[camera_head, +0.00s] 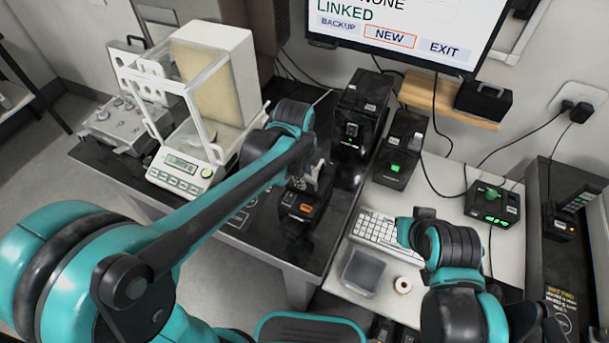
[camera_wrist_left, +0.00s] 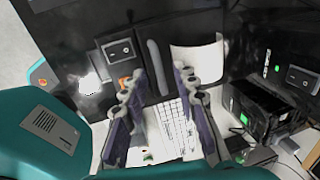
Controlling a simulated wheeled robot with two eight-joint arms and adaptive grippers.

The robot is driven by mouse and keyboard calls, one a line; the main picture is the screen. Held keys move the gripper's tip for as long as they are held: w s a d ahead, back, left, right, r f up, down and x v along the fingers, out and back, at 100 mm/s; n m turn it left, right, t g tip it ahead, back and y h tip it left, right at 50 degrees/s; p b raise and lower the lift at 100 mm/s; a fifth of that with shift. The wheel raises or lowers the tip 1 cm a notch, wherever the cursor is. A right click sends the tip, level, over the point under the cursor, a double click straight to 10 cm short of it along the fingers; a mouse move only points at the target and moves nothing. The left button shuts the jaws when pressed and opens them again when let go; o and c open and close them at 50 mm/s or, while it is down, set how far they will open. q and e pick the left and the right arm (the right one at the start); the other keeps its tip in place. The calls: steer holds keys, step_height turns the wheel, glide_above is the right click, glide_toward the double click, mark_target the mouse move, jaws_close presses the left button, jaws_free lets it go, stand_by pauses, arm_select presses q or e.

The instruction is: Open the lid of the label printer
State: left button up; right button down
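The label printer (camera_head: 297,208), which I take to be the small black device with an orange button, sits on the dark table below my left gripper (camera_head: 317,172). In the left wrist view the printer (camera_wrist_left: 120,52) shows a rocker switch, the orange button and a curved grey strip beside a white sheet (camera_wrist_left: 198,62). My left gripper (camera_wrist_left: 160,76) is open, its two fingers apart with nothing between them. I cannot tell whether the fingers touch the printer, and its lid state is unclear.
A white balance (camera_head: 180,170) with a glass shield stands left of the printer. Tall black devices (camera_head: 357,115) with green lights stand behind it. A keyboard (camera_head: 376,229), a clear tray (camera_head: 362,272) and a white roll (camera_head: 403,285) lie on the white table to the right.

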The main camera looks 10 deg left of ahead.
arm_select(q)
jaws_close()
